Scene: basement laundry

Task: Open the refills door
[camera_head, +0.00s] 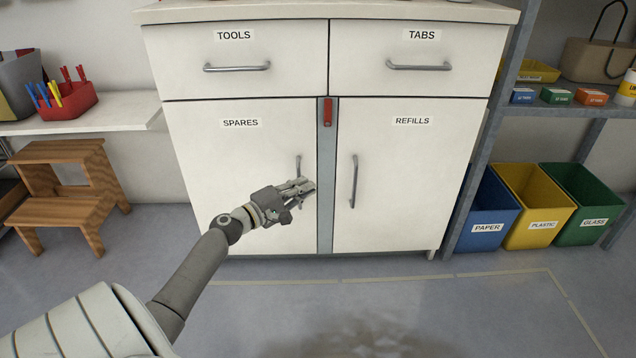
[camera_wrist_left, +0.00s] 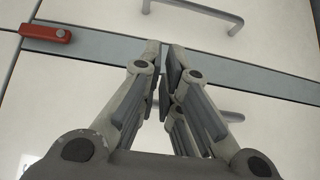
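The refills door (camera_head: 398,190) is the white right-hand lower door of the cabinet, labelled REFILLS, and it is closed. Its upright grey bar handle (camera_head: 353,181) is near its left edge. My left gripper (camera_head: 312,186) is in front of the grey centre strip (camera_head: 326,160), left of that handle and apart from it. In the left wrist view its fingertips (camera_wrist_left: 164,48) are nearly together with nothing seen between them. The refills handle shows beyond them at the top (camera_wrist_left: 200,10). My right gripper is not in view.
A red latch-like piece (camera_head: 327,112) sits high on the strip. The closed spares door (camera_head: 235,165) has its handle (camera_head: 299,167) beside my gripper. Bins, including a blue one (camera_head: 487,205), stand right, and a wooden step stool (camera_head: 65,190) left. The floor in front is clear.

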